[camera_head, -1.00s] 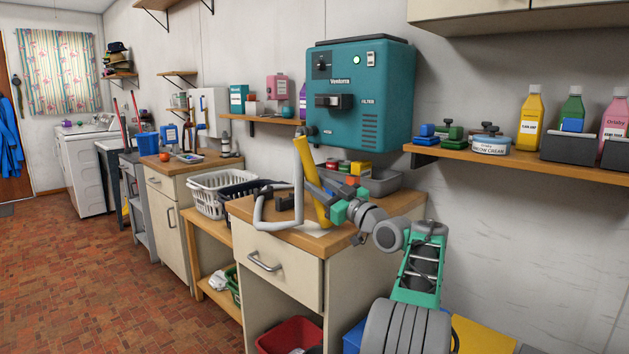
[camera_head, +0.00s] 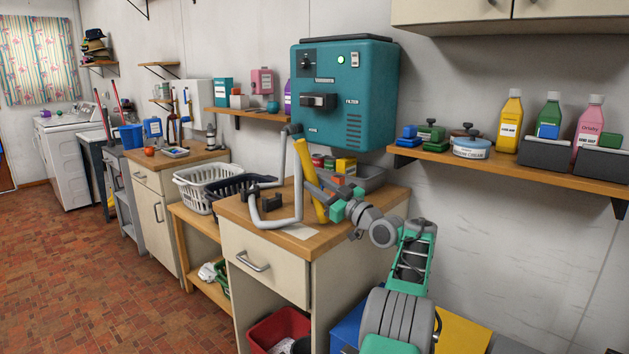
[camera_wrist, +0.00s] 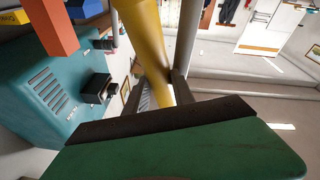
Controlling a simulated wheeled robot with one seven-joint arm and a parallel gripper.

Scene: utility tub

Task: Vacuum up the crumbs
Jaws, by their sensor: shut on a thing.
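My gripper (camera_head: 322,196) is shut on a yellow tube (camera_head: 305,165), above the wooden counter. The tube stands steeply, its top leaning left. In the wrist view, the yellow tube (camera_wrist: 146,40) runs down between the dark finger pads of my gripper (camera_wrist: 162,100). Where hose and tube join is not clear. A pale flat patch (camera_head: 298,231) lies at the counter's front edge. I cannot make out any crumbs.
A black object (camera_head: 271,203) sits on the counter (camera_head: 315,240) beside the hose. A grey tray (camera_head: 370,178) and small coloured boxes stand behind my gripper. Laundry baskets (camera_head: 205,185) are to the left. A shelf with bottles (camera_head: 550,175) is on the right wall.

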